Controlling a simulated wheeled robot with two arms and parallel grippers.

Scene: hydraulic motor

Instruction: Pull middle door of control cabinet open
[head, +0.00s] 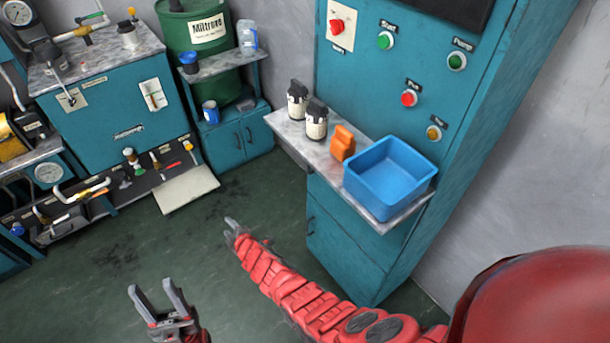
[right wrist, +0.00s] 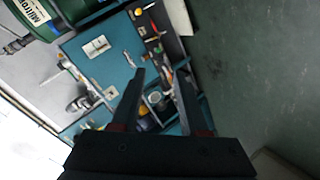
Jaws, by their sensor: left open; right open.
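The teal control cabinet (head: 375,70) stands at the right in the head view, with several coloured buttons on its upper front. My left gripper (head: 152,288) is open and empty above the floor, at the lower left, far from the cabinet.
The cabinet's shelf (head: 283,125) juts out, holding two dark-topped bottles (head: 316,122), an orange item (head: 342,143) and a blue bin (head: 388,178). A teal workbench (head: 105,115) with tools and a lowered flap (head: 187,188) stands left. The green floor (head: 110,255) between is clear.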

